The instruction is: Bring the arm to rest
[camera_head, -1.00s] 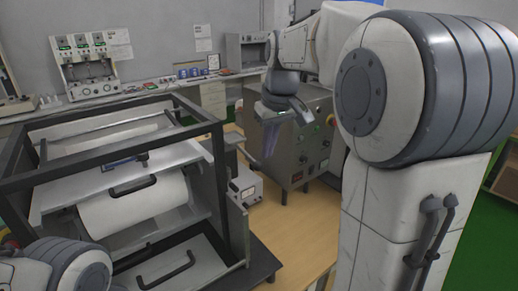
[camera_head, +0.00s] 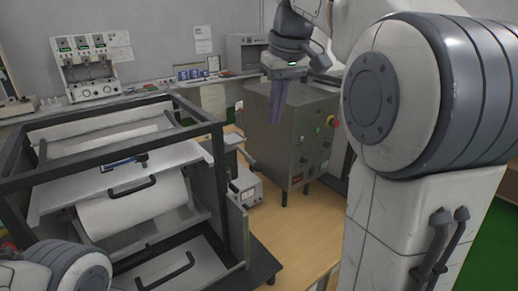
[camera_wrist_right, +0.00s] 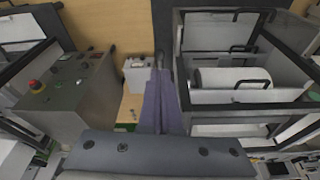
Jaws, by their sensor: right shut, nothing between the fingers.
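My right gripper (camera_head: 277,102) hangs from my right arm in the upper middle of the head view. Its purple-grey fingers point down and are shut with nothing between them. The same shut fingers (camera_wrist_right: 161,100) show in the right wrist view, held in the air between the cabinet and the framed machine. My left arm shows only as a rounded joint at the lower left of the head view; its gripper is out of frame.
A dark-framed machine (camera_head: 118,108) with white drawers and black handles fills the left. The metal cabinet (camera_head: 312,130) has a red knob. A small white instrument (camera_head: 246,186) stands between them. A wall bench (camera_head: 133,90) with test equipment is behind. Wooden floor is bare in front.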

